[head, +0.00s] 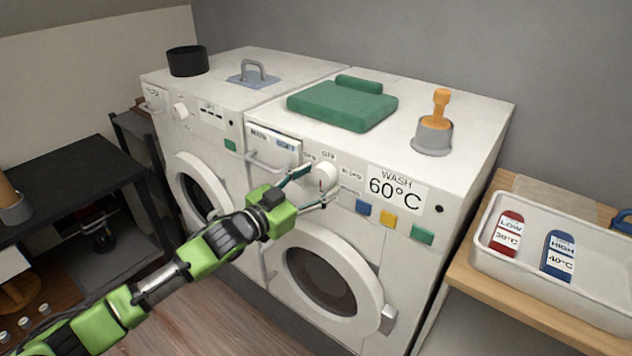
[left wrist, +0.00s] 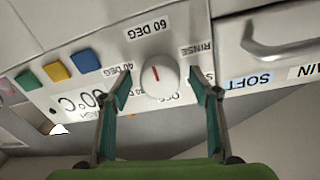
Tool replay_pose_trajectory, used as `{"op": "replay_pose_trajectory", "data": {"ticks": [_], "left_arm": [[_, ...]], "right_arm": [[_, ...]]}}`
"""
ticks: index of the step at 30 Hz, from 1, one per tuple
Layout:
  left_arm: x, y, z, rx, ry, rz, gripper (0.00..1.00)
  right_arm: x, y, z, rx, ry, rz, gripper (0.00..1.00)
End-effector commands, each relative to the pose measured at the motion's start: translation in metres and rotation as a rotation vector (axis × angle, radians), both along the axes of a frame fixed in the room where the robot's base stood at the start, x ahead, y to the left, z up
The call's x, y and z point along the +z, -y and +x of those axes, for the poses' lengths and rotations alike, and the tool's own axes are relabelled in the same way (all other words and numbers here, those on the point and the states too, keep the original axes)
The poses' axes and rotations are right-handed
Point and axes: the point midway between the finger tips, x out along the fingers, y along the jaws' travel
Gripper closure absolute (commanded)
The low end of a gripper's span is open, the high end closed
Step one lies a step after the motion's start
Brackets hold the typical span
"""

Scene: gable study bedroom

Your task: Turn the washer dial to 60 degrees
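The washer dial (head: 327,175) is a white round knob on the front panel of the right-hand machine. In the left wrist view the dial (left wrist: 158,77) has a red mark that points up, roughly at the upside-down 60 DEG label (left wrist: 150,30). RINSE, 40 DEG and OFF labels also surround it. My left gripper (head: 312,186) is at the panel. In the left wrist view its fingers (left wrist: 158,88) stand open on either side of the dial, with visible gaps. My right gripper is not in view.
A card (head: 398,205) reading WASH 60°C is right of the dial, above blue, yellow and green buttons. A drawer handle (head: 268,163) is to its left. The round door (head: 368,284) is below. A white tray (head: 560,281) stands at the right.

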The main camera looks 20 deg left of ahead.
Motion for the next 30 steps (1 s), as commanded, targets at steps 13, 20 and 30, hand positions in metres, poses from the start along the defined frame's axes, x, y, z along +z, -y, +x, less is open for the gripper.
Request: {"op": "replay_pose_trajectory", "data": {"ticks": [13,20,30], "left_arm": [[0.0,-0.007,-0.016,0.0,0.0,0.0,0.44],[-0.001,-0.023,-0.051,-0.001,-0.001,0.0,0.44],[-0.001,-0.043,-0.094,-0.001,-0.002,0.0,0.44]], "right_arm": [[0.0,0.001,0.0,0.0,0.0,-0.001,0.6],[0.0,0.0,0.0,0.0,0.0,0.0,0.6],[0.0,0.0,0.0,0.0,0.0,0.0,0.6]]}}
